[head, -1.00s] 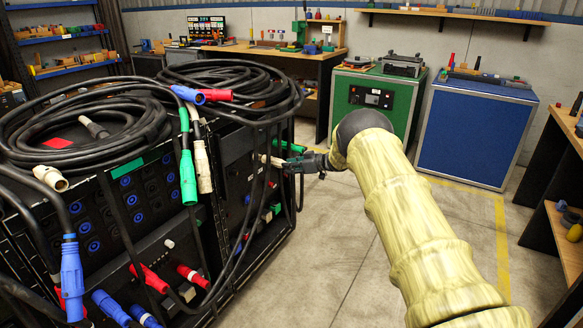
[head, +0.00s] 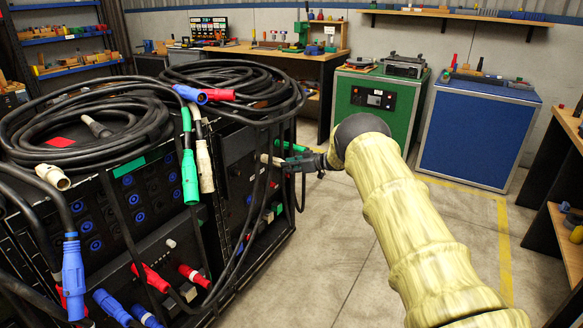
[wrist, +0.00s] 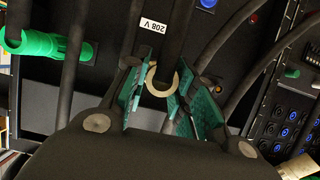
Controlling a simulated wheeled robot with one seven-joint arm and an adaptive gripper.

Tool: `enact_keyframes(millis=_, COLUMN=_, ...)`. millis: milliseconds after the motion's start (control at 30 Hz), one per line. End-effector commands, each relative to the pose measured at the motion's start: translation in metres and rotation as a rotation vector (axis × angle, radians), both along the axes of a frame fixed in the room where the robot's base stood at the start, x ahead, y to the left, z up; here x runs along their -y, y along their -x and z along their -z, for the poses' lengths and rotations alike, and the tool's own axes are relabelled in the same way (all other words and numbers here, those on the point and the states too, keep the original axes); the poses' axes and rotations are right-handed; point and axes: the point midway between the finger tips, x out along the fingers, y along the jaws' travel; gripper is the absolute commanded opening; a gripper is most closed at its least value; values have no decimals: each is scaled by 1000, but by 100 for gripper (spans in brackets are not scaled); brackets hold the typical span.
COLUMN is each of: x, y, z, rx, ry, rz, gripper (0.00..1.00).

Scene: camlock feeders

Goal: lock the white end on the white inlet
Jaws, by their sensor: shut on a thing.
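My gripper (head: 291,162) is at the right-hand side of the black rack (head: 225,178). Its green fingers are shut on a white end (head: 269,159), which points left toward the rack in the head view. In the wrist view a cream ring-shaped part of the white end (wrist: 153,82) shows between the fingertips (wrist: 162,85), in front of a dark cable. I cannot make out the white inlet clearly; fingers and cables cover part of the panel. Another white end (head: 204,168) hangs from the rack top beside a green end (head: 189,176).
Black cables hang over the panel around my gripper. A green connector (wrist: 35,43) and a "208 V" label (wrist: 153,22) are close by in the wrist view. Red connectors (head: 193,276) and a blue end (head: 72,278) are lower left. The floor on the right is clear.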

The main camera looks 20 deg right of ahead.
Motion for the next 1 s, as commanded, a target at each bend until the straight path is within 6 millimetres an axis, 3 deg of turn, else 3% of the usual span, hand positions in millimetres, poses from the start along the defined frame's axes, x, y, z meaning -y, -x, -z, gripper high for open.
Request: enact_keyframes(millis=1000, x=-11, y=-17, z=0, rx=1, ry=0, rz=2, gripper=0)
